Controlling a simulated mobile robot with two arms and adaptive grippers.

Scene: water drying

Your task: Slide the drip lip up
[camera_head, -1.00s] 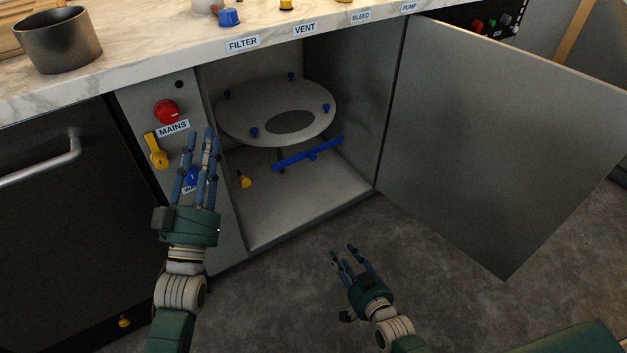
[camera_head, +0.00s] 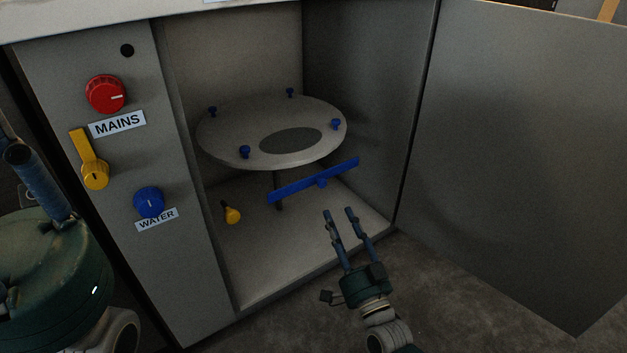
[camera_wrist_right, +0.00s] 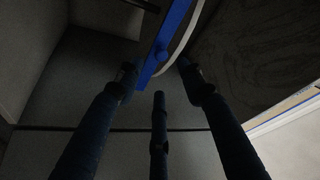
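The blue bar (camera_head: 313,181), which I take to be the drip lip, sits tilted below the front edge of the round grey plate (camera_head: 222,139) inside the open cabinet. It has a small blue knob (camera_head: 321,183) near its middle. My right gripper (camera_head: 339,209) is open and empty, just below and in front of the bar in the head view. In the right wrist view, the bar (camera_wrist_right: 168,42) and its knob (camera_wrist_right: 162,56) lie beyond the spread fingers, with no clear contact. My left gripper (camera_head: 38,185) is cut off at the left edge; its fingertips are out of view.
The open cabinet door (camera_head: 520,150) stands to the right. The left panel carries a red knob (camera_head: 105,94), a yellow lever (camera_head: 92,165) and a blue knob (camera_head: 149,201). A yellow knob (camera_head: 232,215) is low inside the cabinet. The cabinet floor is otherwise mostly clear.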

